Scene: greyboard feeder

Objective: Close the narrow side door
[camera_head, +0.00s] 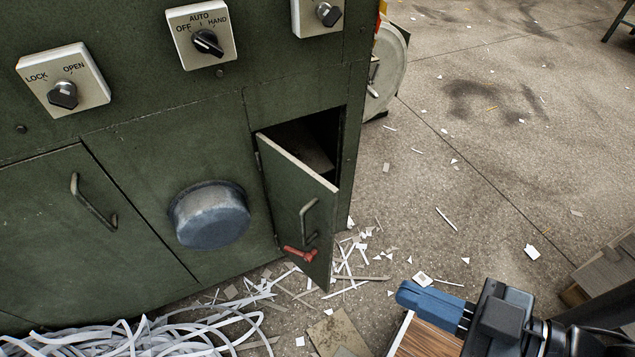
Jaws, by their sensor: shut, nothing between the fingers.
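The narrow side door (297,205) is a green panel on the right of the green machine. It is hinged at its left edge and stands ajar, swung outward, with the dark opening (312,140) showing above and behind it. It carries a metal pull handle (308,219) and a red latch (300,254) below that. My gripper (402,294) is at the lower right, with blue fingers pointing left toward the door. The fingers are shut and empty, apart from the door with a gap of floor between.
A wider door with a handle (93,203) and a round grey cap (209,214) sit left of the narrow door. Switch boxes (201,34) are above. Paper strips (130,338) and scraps litter the floor. A wood-topped object (427,338) lies below my gripper. Floor to the right is mostly open.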

